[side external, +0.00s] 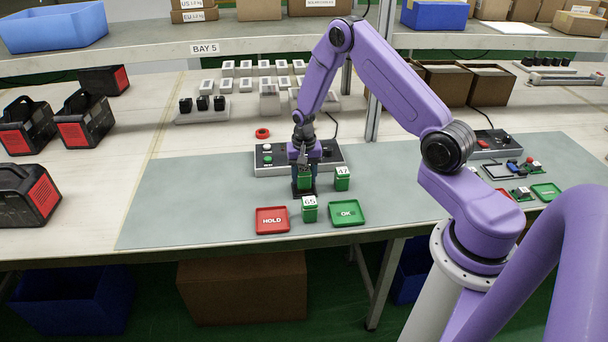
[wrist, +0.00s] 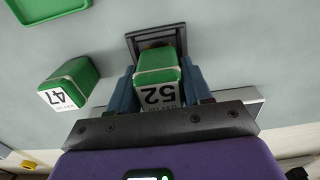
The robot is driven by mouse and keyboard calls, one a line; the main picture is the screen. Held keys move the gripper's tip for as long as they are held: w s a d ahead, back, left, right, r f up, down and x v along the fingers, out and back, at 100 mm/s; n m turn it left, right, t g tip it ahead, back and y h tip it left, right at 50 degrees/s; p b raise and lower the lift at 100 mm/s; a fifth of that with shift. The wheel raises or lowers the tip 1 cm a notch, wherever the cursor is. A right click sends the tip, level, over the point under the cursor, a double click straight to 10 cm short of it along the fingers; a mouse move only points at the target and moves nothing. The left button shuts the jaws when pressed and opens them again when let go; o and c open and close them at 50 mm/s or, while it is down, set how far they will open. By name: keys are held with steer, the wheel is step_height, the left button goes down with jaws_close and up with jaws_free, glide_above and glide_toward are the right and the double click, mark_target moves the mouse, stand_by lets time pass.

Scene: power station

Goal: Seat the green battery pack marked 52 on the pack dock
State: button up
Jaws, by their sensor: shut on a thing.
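The green battery pack marked 52 (wrist: 157,72) is between the two blue fingers of my gripper (wrist: 159,82), which is shut on it. In the side view my gripper (side external: 304,168) points down with the green pack (side external: 304,181) in it. The black pack dock (side external: 303,192) is directly beneath in that view. In the wrist view the dock's dark frame (wrist: 131,43) shows around the pack's far end. The pack hides most of the dock, and I cannot tell whether it touches the dock floor.
Pack 47 (side external: 342,179) stands close on the right, also in the wrist view (wrist: 75,80). Pack 65 (side external: 309,210) stands in front, between the red HOLD tray (side external: 272,220) and green OK tray (side external: 347,213). A grey button console (side external: 331,160) is behind. The mat's left is clear.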

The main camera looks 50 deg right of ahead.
steer(key=shift+f, duration=0.6)
steer(key=o, duration=1.3)
steer(key=shift+c, duration=0.2)
step_height(320, 180, up, 17)
steer(key=s+a+r+n, duration=0.4)
steer(key=a, duration=0.5)
steer(key=s+a+r+n, duration=0.2)
steer(key=s+a+n, duration=0.35)
steer(key=s, duration=0.35)
steer(key=s+a+r+n, duration=0.2)
steer(key=s+a+n, duration=0.35)
steer(key=s, duration=0.25)
steer(key=s+d+n, duration=0.2)
steer(key=s+n, duration=0.4)
steer(key=s, duration=0.6)
steer(key=shift+r+n, duration=0.3)
steer(key=shift+r, duration=0.05)
